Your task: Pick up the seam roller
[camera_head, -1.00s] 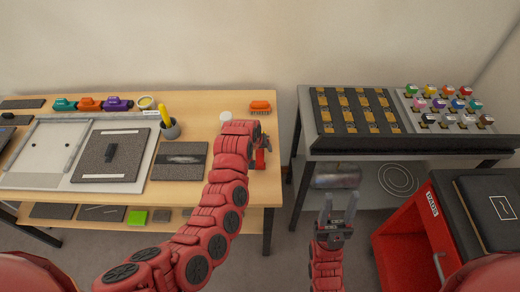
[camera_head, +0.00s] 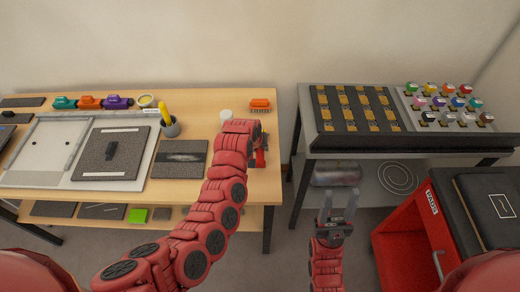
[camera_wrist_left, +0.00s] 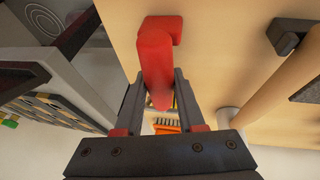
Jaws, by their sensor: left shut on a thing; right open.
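The seam roller (camera_wrist_left: 157,45) shows in the left wrist view as a red, bent handle, with its lower part between the fingers. My left gripper (camera_wrist_left: 158,98) is shut on it. In the head view my left gripper (camera_head: 257,142) is at the right end of the wooden table, mostly hidden by my own arm. A red part of the roller (camera_head: 261,158) shows beside it. Whether the roller touches the tabletop is hard to tell. My right gripper (camera_head: 338,208) is open and empty, in front of the grey table.
On the wooden table (camera_head: 205,103), an orange brush (camera_head: 260,104) and a white cylinder (camera_head: 226,116) stand close behind my left gripper. A red cabinet (camera_head: 405,235) stands at the right.

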